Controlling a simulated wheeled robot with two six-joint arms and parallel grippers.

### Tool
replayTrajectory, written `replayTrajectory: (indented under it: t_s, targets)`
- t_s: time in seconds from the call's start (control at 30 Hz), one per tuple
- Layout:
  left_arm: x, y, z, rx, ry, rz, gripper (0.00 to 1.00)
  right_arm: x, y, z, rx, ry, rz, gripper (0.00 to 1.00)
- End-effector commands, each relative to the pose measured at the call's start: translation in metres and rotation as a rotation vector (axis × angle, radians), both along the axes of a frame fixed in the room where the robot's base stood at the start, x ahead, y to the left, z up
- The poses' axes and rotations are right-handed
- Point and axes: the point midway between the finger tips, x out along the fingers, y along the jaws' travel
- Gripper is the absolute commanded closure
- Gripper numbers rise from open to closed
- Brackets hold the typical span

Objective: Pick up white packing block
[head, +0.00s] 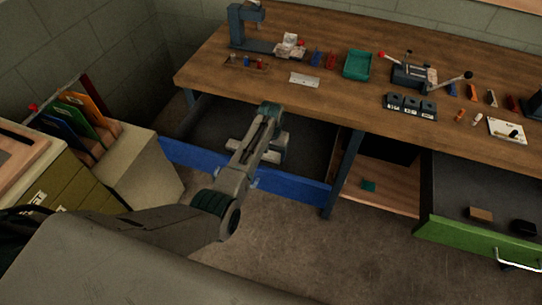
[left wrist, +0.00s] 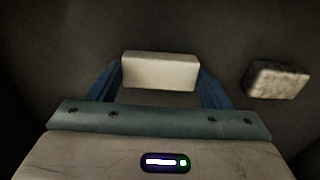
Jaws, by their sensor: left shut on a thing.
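The white packing block (left wrist: 160,70) is a pale rectangular block between the two blue fingers of my left gripper (left wrist: 158,86) in the left wrist view. The fingers are shut on its two ends. In the head view my left gripper (head: 258,150) reaches down into the open blue-fronted drawer (head: 300,187) under the workbench; the block cannot be made out there, hidden by the gripper and arm. A second pale, rougher block (left wrist: 278,80) lies apart to the right in the left wrist view. My right gripper is not in view.
The wooden workbench (head: 330,105) above the drawer carries a green tray (head: 357,64), a black socket block (head: 410,106) and a lever tool (head: 415,75). An open green-fronted drawer (head: 470,243) is at the right. A cabinet with folders (head: 75,120) stands at the left.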

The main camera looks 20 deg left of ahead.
Motion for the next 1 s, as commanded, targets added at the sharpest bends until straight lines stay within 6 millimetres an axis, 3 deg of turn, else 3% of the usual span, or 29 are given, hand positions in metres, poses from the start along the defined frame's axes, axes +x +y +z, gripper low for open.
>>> replayTrajectory:
  t_s: [0.27,0.73,1.0]
  targets:
    - [0.001,0.0,0.011,0.0,-0.003,0.0,0.5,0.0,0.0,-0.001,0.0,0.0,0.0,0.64]
    - [0.001,0.0,0.094,0.0,-0.003,-0.001,0.5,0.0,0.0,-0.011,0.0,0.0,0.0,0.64]
    - [0.0,0.0,0.134,0.0,-0.001,0.0,0.5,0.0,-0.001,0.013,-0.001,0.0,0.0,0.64]
